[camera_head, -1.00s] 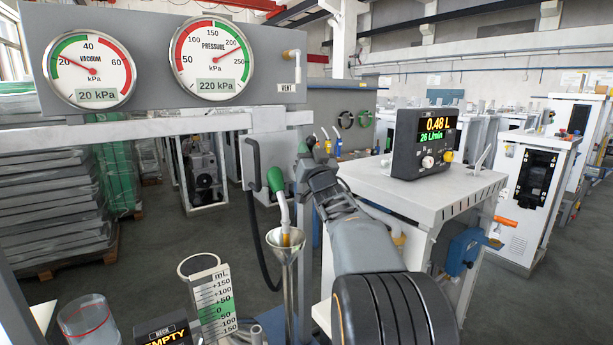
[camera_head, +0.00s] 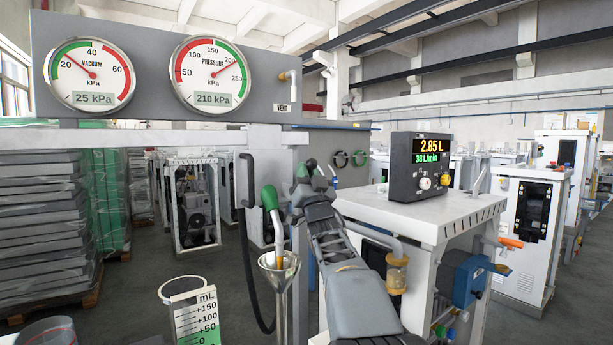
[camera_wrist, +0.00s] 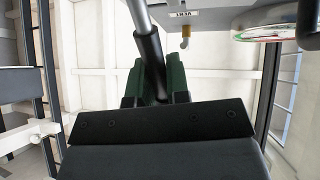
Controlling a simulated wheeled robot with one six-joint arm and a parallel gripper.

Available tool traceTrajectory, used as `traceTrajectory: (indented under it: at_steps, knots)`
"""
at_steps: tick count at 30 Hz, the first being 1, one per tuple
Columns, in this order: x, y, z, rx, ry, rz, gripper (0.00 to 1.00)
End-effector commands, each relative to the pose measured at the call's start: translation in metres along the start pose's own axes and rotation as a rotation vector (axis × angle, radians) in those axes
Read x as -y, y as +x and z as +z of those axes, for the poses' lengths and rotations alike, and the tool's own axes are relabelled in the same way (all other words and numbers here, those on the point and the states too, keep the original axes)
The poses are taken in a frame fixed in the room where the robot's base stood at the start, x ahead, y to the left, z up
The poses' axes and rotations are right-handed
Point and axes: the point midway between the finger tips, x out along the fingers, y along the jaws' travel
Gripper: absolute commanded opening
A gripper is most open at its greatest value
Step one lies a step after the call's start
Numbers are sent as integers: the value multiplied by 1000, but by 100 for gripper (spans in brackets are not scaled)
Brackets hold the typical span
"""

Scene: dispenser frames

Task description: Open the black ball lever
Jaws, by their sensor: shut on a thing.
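My gripper (camera_head: 303,176) is in the middle of the head view, beside the front dispenser cabinet. In the wrist view its dark green jaws (camera_wrist: 181,82) close on both sides of a black handle (camera_wrist: 151,48) on a grey rod, which I take to be the black ball lever. In the head view a small black ball (camera_head: 311,163) shows at the fingertips; the gripper hides most of the lever. The meter (camera_head: 420,165) on the cabinet reads 2.85 L and 38 L/min.
The white cabinet (camera_head: 425,215) is close on the right.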

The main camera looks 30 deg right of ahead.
Motion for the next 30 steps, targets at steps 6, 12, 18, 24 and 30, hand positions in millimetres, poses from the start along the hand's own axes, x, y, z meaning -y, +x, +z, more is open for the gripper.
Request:
traceTrajectory:
  at_steps: [6,12,18,24,30]
  knots:
    - [1,1,-6,-14,0,-3,20]
    - [1,1,-4,-9,0,-2,39]
    - [1,0,-2,-4,1,-2,41]
    - [0,-11,0,-1,1,0,41]
    - [0,-49,0,-2,1,-1,41]
